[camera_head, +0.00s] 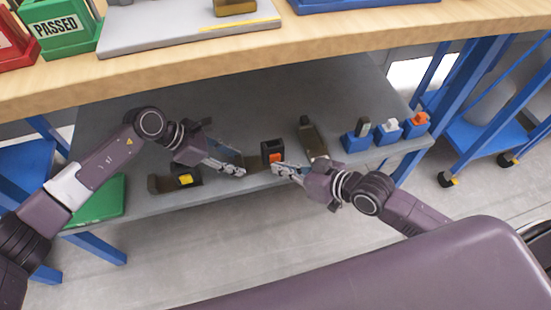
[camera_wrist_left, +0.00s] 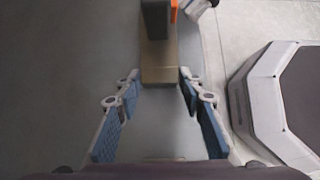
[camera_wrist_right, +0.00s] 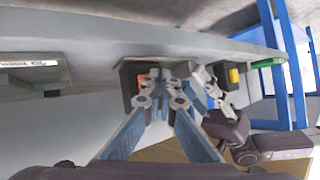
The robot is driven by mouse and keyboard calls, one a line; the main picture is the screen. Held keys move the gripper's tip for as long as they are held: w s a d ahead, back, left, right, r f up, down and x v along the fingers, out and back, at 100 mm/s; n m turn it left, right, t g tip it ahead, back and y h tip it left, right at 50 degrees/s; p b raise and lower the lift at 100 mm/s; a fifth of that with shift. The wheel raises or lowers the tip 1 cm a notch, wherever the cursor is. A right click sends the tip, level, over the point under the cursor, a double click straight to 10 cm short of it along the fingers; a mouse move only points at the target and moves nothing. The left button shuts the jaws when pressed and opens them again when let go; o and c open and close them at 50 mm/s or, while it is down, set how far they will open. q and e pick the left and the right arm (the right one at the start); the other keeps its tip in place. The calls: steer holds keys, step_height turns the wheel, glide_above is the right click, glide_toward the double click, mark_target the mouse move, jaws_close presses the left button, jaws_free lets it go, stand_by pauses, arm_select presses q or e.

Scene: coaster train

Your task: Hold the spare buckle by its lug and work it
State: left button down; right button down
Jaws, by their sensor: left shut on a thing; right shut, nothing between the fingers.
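The spare buckle (camera_head: 272,147) stands on the grey lower shelf, a dark housing with an orange button. Its tan lug (camera_wrist_left: 158,66) points toward my left gripper. My left gripper (camera_head: 242,172) is shut on the lug; in the left wrist view its fingertips (camera_wrist_left: 158,76) sit on both sides of it. My right gripper (camera_head: 276,169) is shut and empty, its tips right at the buckle's orange face. In the right wrist view the shut tips (camera_wrist_right: 166,76) partly cover the housing (camera_wrist_right: 128,74) and the orange button. I cannot tell whether they touch it.
A buckle with a yellow button (camera_head: 185,180) lies left on the shelf (camera_head: 225,196). A brown metal piece (camera_head: 314,140) lies behind my right gripper. Blue blocks (camera_head: 356,143) with grey, white and orange tops stand at right. The wooden bench top (camera_head: 200,58) overhangs the shelf's back.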

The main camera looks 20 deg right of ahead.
steer(key=shift+w, duration=0.5)
stand_by(0.7)
steer(key=shift+s, duration=0.95)
steer(key=s, duration=0.5)
stand_by(0.5)
arm_select(q)
steer(key=c, duration=1.2)
jaws_free()
